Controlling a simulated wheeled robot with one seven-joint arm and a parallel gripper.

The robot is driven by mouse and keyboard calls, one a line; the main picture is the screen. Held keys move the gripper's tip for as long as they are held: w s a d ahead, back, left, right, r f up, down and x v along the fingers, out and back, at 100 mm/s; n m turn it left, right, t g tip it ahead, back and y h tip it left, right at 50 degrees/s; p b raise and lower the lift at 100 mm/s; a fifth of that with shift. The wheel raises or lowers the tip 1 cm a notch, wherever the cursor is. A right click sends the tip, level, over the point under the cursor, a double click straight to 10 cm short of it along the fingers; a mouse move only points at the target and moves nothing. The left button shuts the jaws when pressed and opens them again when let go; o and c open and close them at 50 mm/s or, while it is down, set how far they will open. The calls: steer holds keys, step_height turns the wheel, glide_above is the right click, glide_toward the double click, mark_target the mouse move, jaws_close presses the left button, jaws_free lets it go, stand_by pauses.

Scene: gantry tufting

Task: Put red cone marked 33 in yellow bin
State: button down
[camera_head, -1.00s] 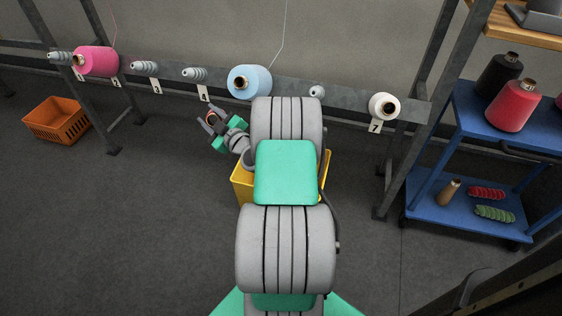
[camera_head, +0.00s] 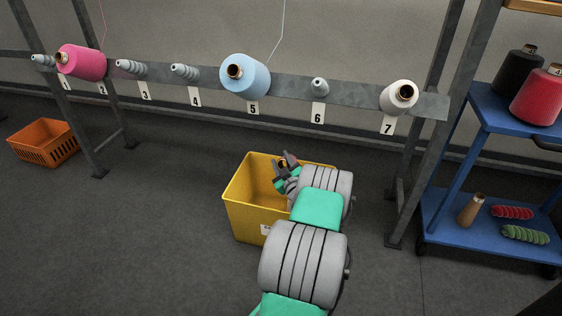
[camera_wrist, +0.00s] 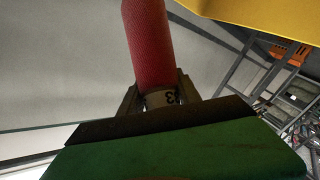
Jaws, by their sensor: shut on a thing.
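My gripper (camera_head: 286,164) is at the yellow bin (camera_head: 246,215), over or inside its opening in the head view. In the wrist view my gripper (camera_wrist: 158,92) is shut on the tube end of a red cone (camera_wrist: 147,45). A dark mark that looks like a 3 shows on the tube; the rest of the number is hidden. The cone points away from my gripper. A yellow wall of the bin (camera_wrist: 250,18) shows at the upper right of the wrist view. In the head view my arm hides the bin's right part, and the held cone is hardly visible.
A rail (camera_head: 290,88) with numbered pegs runs behind the bin, with pink (camera_head: 80,62), blue (camera_head: 246,77) and white (camera_head: 398,97) cones. A blue cart (camera_head: 485,225) with more cones stands right. An orange crate (camera_head: 43,143) is far left. Floor left of the bin is clear.

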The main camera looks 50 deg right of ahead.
mark_target(281, 167)
step_height(281, 167, down, 3)
steer(key=shift+f+b, duration=0.15)
steer(key=shift+b, duration=0.55)
steer(key=c, duration=0.8)
jaws_free()
steer(key=shift+o, duration=0.2)
steer(key=shift+s, duration=0.1)
steer(key=p+v, duration=0.2)
steer(key=v, duration=0.5)
steer(key=shift+s+a, duration=0.25)
steer(key=shift+s, duration=0.05)
